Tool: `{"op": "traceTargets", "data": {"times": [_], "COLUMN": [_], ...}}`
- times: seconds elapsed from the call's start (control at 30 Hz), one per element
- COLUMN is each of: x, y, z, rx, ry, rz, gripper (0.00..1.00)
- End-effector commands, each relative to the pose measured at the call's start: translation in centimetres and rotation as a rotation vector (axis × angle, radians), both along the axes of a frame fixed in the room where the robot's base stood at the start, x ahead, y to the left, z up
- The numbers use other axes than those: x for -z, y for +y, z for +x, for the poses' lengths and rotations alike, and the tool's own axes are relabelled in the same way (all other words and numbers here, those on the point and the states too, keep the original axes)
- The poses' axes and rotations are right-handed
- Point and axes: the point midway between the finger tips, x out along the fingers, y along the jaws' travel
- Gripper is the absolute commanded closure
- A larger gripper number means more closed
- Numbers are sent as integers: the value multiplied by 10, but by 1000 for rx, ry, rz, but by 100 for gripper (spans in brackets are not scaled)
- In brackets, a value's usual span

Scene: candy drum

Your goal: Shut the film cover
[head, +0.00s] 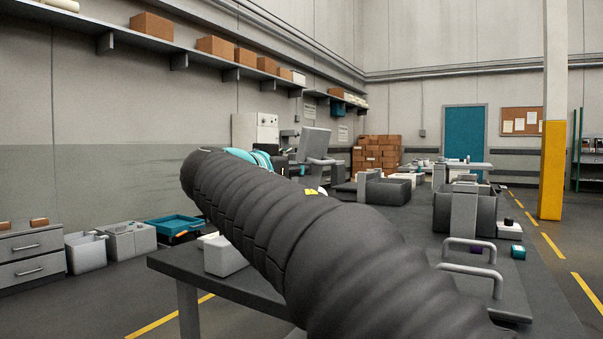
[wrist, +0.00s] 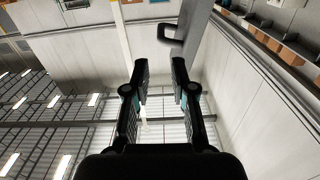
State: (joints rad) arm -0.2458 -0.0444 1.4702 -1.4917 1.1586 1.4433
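A grey tilted panel (head: 316,142) stands raised on a machine beyond my arm in the head view; it may be the film cover. In the wrist view a grey panel (wrist: 198,28) with a black handle (wrist: 170,35) shows at the top, beyond the fingertips and a little right. I cannot tell for sure that both are the same part. My gripper (wrist: 161,80) is open and empty, with a clear gap between its fingers. It touches nothing that I can see. In the head view my dark ribbed arm hides much of the machine and the gripper fingers.
A dark workbench (head: 555,300) with metal handles (head: 470,268) lies at the right. A teal tray (head: 172,228) and grey bins stand farther left. A yellow-based pillar (head: 552,170) stands at the right.

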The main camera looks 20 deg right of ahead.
Motion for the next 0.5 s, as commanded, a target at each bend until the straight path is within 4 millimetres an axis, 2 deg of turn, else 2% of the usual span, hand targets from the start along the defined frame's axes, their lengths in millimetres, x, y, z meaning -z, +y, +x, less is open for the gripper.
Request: {"op": "traceTargets", "data": {"times": [0.17,0.5], "x": [-5,-4], "y": [-8,-57], "z": [9,46], "rx": [6,7], "ry": [-21,-17], "rz": [-5,-4], "gripper": [75,75]}}
